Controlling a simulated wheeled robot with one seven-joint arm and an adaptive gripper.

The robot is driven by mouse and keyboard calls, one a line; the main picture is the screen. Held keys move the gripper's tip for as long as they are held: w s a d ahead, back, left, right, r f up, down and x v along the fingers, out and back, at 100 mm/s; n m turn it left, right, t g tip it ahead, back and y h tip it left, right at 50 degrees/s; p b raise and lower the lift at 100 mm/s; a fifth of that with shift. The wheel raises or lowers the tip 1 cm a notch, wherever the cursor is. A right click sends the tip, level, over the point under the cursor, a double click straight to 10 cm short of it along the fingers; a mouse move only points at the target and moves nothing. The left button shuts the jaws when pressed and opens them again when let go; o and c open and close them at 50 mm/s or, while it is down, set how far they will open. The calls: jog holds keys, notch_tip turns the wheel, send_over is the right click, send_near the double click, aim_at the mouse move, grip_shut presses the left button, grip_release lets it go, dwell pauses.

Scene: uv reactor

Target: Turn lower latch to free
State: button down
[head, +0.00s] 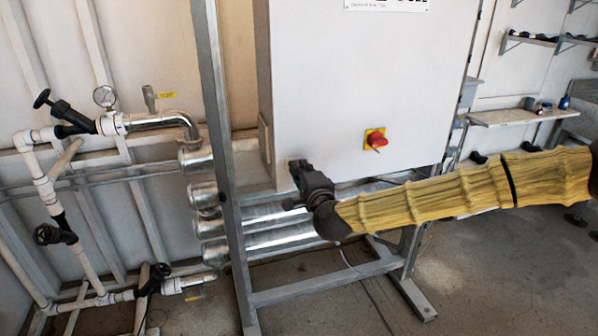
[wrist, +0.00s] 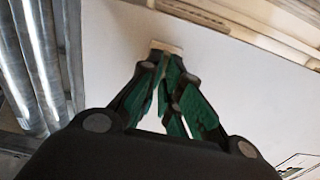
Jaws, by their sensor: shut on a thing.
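The lower latch shows in the wrist view as a small pale tab (wrist: 166,46) against the white cabinet face, right at my fingertips. My gripper (wrist: 164,68) has its green-padded fingers drawn together at the tips, shut on the latch. The fingers cover part of the latch, so its exact angle cannot be told. In the head view, my gripper (head: 296,172) is at the lower left corner of the white cabinet (head: 325,90), and the latch is hidden behind it there.
A red rotary switch on a yellow plate (head: 376,140) is on the cabinet front. A grey frame post (head: 222,150) stands left of my gripper, and shiny metal tubes (head: 262,240) run below it. White pipework with black valves (head: 58,215) is farther left.

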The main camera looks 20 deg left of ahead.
dwell(0.3)
jog(key=c, duration=1.6)
grip_release()
jog(key=shift+s, duration=0.1)
jog(key=v, duration=1.2)
